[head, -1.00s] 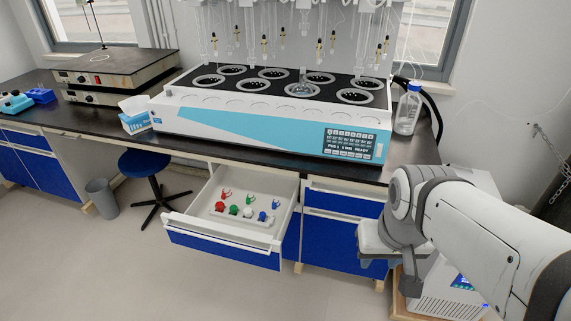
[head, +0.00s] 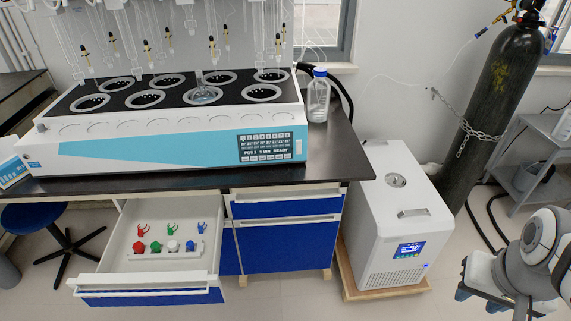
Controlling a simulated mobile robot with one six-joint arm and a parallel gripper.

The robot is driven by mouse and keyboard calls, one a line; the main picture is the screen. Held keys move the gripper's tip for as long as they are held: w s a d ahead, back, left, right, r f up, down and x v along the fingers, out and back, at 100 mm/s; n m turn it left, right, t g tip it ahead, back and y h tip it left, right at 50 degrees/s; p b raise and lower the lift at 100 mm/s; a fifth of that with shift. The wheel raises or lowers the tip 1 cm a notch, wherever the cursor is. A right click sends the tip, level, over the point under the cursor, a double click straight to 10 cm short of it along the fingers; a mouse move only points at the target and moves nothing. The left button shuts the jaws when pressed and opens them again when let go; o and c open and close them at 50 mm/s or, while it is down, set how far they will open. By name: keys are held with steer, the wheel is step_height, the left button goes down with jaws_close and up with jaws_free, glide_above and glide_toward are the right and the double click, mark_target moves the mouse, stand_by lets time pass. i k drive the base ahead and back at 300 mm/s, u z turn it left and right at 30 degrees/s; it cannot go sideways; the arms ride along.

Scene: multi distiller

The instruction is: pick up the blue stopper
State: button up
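The blue stopper (head: 190,246) stands at the right end of a row in a low white rack (head: 160,254) inside the open drawer (head: 117,240). Red (head: 139,247), green (head: 156,247) and white (head: 173,246) stoppers stand to its left. A blue clip (head: 201,228) lies behind the blue stopper, apart from it. My gripper (head: 478,300) is at the lower right, far from the drawer. It is small and seen at an angle, so I cannot tell its opening. I see nothing in it.
The distiller (head: 170,145) stands on the dark bench above the drawer, with a bottle (head: 318,98) beside it. A white chiller (head: 395,225) stands between drawer and gripper. A gas cylinder (head: 495,100) stands at the right. Floor in front of the drawer is clear.

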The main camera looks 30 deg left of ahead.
mark_target(190, 244)
steer(key=z, duration=0.05)
steer(key=i, duration=1.1)
steer(key=u, duration=3.1)
steer(key=i, duration=0.95)
steer(key=z, duration=0.1)
